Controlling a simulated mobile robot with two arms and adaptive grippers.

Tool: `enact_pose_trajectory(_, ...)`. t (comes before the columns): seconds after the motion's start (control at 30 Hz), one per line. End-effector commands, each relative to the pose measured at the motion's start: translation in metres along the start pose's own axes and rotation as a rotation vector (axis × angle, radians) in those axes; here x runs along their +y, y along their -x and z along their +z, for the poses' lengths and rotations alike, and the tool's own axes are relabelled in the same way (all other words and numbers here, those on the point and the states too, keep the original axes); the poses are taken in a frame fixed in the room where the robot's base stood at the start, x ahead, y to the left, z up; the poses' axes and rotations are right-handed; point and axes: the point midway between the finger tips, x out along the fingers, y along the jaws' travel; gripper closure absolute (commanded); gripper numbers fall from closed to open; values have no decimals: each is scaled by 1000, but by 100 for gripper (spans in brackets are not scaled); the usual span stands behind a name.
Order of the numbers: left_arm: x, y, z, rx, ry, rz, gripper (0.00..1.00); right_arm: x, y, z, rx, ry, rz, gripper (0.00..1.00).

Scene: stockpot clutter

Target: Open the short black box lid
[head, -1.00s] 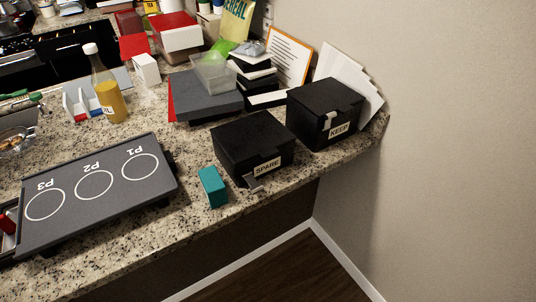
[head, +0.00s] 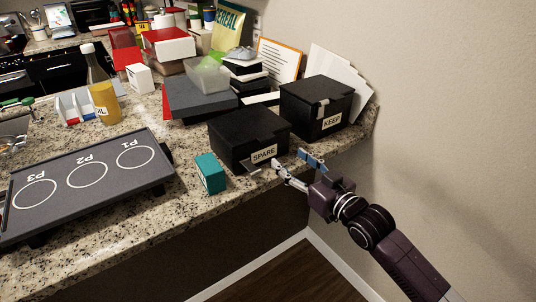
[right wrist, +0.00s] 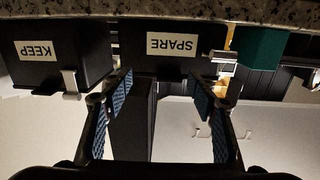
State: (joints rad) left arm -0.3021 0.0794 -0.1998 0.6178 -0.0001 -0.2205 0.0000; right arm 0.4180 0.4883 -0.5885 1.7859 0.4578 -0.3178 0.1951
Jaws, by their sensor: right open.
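Two black lidded boxes stand near the counter's right end, both with lids down. One is labelled SPARE (head: 236,146) and the other KEEP (head: 308,103); I cannot surely tell which is the short one. My left gripper is out of view.
A teal block (head: 210,173) stands left of the SPARE box. A grey P1-P2-P3 tray (head: 120,180) lies further left. A grey flat box (head: 197,98) and stacked items stand behind. White sheets (head: 345,75) lean behind the KEEP box, near the wall.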

Motion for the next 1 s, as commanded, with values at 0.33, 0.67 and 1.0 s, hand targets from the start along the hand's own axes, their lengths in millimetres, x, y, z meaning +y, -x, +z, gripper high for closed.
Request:
enact_pose_trajectory(0.33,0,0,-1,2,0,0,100,-16,-17,-28,42,10,-39,46)
enact_pose_trajectory(0.67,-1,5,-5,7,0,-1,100,-18,-62,-29,39,10,-38,46)
enact_pose_trajectory(1.0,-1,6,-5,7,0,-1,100,-18,-76,-28,40,12,-38,46)
